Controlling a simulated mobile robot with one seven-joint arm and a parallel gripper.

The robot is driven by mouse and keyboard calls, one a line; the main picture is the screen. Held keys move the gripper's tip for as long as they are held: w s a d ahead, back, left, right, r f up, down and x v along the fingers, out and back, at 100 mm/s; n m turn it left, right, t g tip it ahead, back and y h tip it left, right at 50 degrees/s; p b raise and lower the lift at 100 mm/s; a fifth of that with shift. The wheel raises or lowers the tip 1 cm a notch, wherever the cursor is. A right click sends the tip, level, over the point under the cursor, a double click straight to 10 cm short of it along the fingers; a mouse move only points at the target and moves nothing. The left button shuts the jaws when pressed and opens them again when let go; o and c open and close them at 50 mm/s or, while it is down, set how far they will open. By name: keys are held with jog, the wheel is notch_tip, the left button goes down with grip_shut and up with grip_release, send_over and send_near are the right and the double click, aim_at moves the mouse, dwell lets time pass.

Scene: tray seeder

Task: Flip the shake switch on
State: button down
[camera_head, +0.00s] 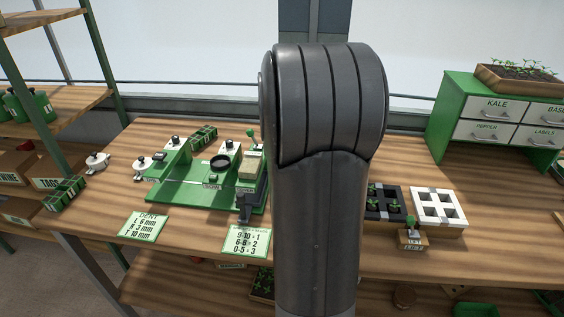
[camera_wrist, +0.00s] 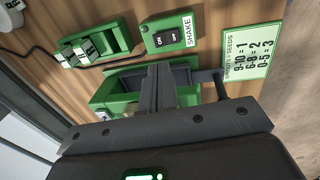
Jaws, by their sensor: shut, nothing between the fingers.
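The shake switch (camera_wrist: 172,33) is a green box with a white SHAKE label at the top middle of the wrist view. Its black rocker (camera_wrist: 162,42) has small white markings; which side is pressed cannot be told. My gripper (camera_wrist: 163,72) is shut and empty, its dark fingers side by side below the switch in that picture. A gap shows between the fingertips and the switch box, with no contact visible. In the head view my arm covers the middle, and I cannot make out the switch there.
A green open bin (camera_wrist: 104,92) lies behind my fingers. Another green unit (camera_wrist: 88,46) with a cable stands left of the switch. A seed-count card (camera_wrist: 249,52) lies to the right. The head view shows a green seeder (camera_head: 185,192), white cell tray (camera_head: 437,205) and drawer cabinet (camera_head: 462,105).

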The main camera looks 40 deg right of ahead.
jog(key=f, duration=0.8)
jog(key=shift+w+d+f, duration=0.2)
jog(key=shift+w+d, duration=0.2)
jog(key=shift+f+g, duration=0.25)
jog(key=shift+g, duration=0.05)
jog(key=shift+s+a+r, duration=0.1)
jog(key=shift+s+a, duration=0.4)
jog(key=shift+s, duration=0.05)
jog(key=shift+r, duration=0.15)
notch_tip(320, 180, up, 14)
jog(key=s+a, duration=0.1)
jog(key=shift+s+a, duration=0.15)
jog(key=shift+a, duration=0.05)
